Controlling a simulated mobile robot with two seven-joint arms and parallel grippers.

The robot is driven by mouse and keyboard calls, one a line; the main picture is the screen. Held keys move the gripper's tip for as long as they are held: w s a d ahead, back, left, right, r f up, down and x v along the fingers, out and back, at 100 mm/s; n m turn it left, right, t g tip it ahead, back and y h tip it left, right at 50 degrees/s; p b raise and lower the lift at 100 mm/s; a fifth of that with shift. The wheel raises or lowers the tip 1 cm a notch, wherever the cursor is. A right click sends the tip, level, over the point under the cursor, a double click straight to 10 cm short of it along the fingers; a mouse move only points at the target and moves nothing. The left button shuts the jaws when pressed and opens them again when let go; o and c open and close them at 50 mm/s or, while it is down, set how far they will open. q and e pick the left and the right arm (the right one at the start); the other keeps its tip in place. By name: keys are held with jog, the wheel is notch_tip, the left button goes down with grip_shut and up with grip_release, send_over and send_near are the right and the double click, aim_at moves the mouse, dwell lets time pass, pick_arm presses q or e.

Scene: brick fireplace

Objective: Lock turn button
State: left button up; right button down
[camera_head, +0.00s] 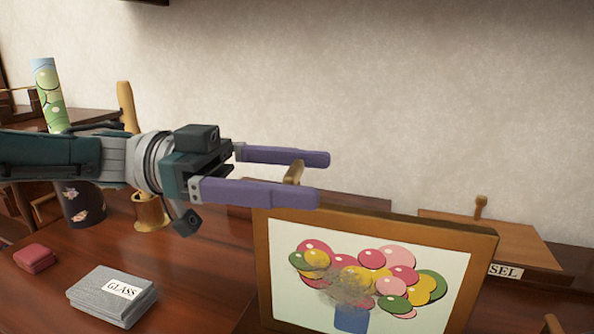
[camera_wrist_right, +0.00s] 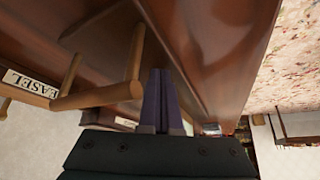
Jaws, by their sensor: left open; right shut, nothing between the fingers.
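A framed picture of colourful balls (camera_head: 375,225) stands upright at the lower right of the head view. A small tan piece that looks like the turn button (camera_head: 294,172) sticks up near the frame's top left corner. My left gripper (camera_head: 324,178) is open, with one purple finger on either side of this piece; I cannot tell whether they touch it. The near finger hides its lower part. My right gripper (camera_wrist_right: 158,72) shows only in the right wrist view, with its purple fingers shut together and nothing between them.
A wooden easel part (camera_wrist_right: 100,97) with an EASEL label (camera_wrist_right: 24,82) lies close to the right gripper. A grey block labelled GLASS (camera_head: 112,295), a dark red block (camera_head: 34,257) and a wooden holder (camera_head: 150,213) are on the table at left.

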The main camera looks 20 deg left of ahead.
pick_arm(q)
jog(key=s+a, duration=0.1)
jog(key=a, duration=0.6)
jog(key=shift+a, duration=0.25)
